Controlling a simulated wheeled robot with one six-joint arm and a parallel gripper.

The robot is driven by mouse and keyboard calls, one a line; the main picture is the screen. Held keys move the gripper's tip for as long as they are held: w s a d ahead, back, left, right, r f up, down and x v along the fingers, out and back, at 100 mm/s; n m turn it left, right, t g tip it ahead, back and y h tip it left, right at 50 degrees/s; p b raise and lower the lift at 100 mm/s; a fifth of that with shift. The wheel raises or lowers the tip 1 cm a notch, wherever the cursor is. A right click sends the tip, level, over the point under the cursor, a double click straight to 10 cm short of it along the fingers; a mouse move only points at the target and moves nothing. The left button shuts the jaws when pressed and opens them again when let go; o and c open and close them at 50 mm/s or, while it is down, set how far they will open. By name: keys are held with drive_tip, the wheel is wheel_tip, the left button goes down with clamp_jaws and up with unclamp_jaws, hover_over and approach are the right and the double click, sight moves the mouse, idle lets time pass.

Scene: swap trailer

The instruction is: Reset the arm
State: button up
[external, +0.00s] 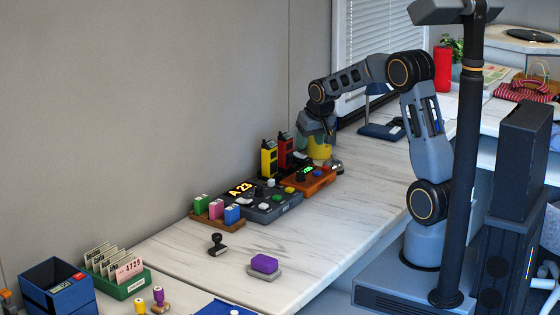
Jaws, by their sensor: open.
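My arm rises from its base at the right and reaches left over the white marbled counter (330,222). The forearm runs to the left, and the wrist bends down. My gripper (322,158) points down at the back of the counter, behind and near the right end of an orange control box (318,187). A yellow shape shows at the gripper end; I cannot tell whether it is part of the gripper or a separate object. The gripper is open. Its fingertips are small and partly hidden, and I cannot tell whether they touch anything.
Yellow (269,160) and red (285,152) radios stand left of my gripper. A dark console (268,205) with a lit display sits beside the orange box. A black stamp (217,244) and a purple block (264,264) lie in front. The counter's front right part is clear.

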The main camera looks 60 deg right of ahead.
drive_tip(key=shift+s+a+r, duration=0.1)
drive_tip(key=shift+s+r, duration=0.15)
drive_tip(key=shift+r, duration=0.35)
drive_tip(key=s+a+r+n+y+p, duration=0.1)
drive_tip(key=s+a+r+n+p, duration=0.1)
drive_tip(key=s+a, duration=0.6)
drive_tip(key=s+a+r+n+y+p, duration=0.1)
drive_tip(key=s+a+r+n+p, duration=0.2)
drive_tip(key=s+a, duration=0.6)
drive_tip(key=s+r, duration=0.1)
drive_tip(key=s, duration=0.3)
drive_tip(key=shift+s+r+g, duration=0.3)
drive_tip(key=shift+s+r, duration=0.05)
drive_tip(key=shift+r, duration=0.05)
idle(1.6)
